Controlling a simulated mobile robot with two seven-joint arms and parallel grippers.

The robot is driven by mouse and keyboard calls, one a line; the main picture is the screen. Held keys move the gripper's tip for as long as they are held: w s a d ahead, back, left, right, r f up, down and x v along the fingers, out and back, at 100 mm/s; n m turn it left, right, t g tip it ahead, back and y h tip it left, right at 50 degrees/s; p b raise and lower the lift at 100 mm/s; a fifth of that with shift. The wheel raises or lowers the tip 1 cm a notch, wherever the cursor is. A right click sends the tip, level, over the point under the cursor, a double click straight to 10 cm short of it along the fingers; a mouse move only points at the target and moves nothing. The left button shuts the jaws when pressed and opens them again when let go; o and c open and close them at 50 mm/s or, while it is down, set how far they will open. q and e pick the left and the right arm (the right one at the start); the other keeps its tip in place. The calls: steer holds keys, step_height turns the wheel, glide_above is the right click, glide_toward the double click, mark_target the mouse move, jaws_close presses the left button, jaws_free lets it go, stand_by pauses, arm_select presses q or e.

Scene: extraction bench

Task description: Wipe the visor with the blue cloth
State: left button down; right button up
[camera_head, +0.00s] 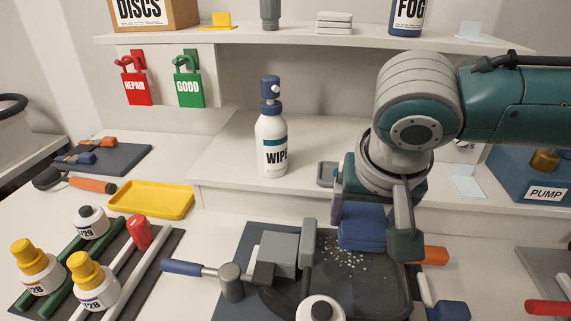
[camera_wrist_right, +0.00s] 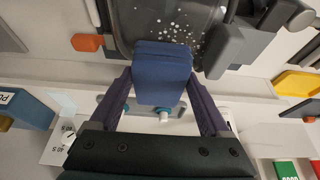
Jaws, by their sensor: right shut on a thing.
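The blue cloth (camera_head: 362,222), a thick folded pad, is held by my right gripper (camera_head: 373,232), which is shut on it. The wrist view shows the cloth (camera_wrist_right: 163,70) between the two fingers. The visor (camera_head: 345,290) is a dark, smooth curved shield held in a grey clamp (camera_head: 278,252) at the bench front. White specks (camera_head: 343,256) lie on it, just left of and below the cloth. The cloth is over the visor's far edge; whether it touches is unclear. The gripper and cloth hide part of that edge. My left gripper is not in view.
A white WIPE spray bottle (camera_head: 271,145) stands on the raised ledge behind. A clamp handle (camera_head: 182,267) juts left. A yellow tray (camera_head: 152,199) and a rack with several bottles (camera_head: 92,280) are at left. A blue PUMP box (camera_head: 530,180) is at right.

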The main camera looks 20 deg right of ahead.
steer(key=shift+f+b, duration=0.5)
steer(key=shift+f, duration=0.6)
stand_by(0.6)
steer(key=shift+s, duration=0.1)
